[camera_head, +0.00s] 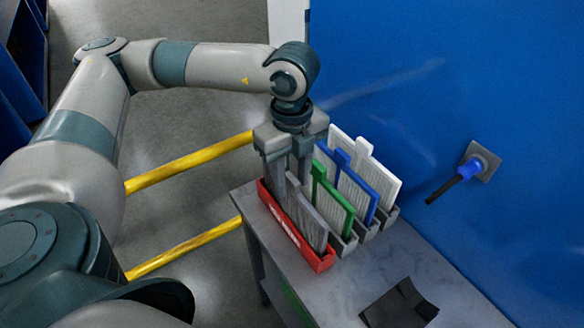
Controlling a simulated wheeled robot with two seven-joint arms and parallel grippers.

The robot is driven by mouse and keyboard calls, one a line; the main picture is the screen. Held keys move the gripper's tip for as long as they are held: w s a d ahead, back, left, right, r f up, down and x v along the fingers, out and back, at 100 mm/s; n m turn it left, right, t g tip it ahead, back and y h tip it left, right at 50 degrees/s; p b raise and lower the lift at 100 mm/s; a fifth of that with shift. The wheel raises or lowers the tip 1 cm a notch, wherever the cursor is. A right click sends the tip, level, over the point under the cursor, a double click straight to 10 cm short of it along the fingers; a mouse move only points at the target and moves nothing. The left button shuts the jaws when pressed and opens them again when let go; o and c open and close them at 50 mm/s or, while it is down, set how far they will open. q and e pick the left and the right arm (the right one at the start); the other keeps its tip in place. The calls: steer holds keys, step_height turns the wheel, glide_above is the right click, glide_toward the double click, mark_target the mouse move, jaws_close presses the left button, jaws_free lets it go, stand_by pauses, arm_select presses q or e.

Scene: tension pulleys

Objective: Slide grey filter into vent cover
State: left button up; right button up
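The grey filter (311,222) stands upright in a red holder (325,262) at the front left of a row of filters on a grey table. My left gripper (290,182) points straight down over the upper rear part of the grey filter. Its two fingers look apart, one on either side of the filter's top. The contact is partly hidden by the fingers. My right gripper is not in view. I cannot make out a vent cover for certain.
A green filter (333,200), a blue filter (362,192) and a white filter (385,180) stand close behind in grey holders. A dark folded piece (399,305) lies on the table (345,292). A blue wall (450,90) with a black-handled fitting (470,169) rises behind.

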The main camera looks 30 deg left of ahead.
mark_target(292, 194)
arm_select(q)
steer(key=shift+f+b, duration=0.85)
steer(key=shift+f, duration=1.55)
jaws_close()
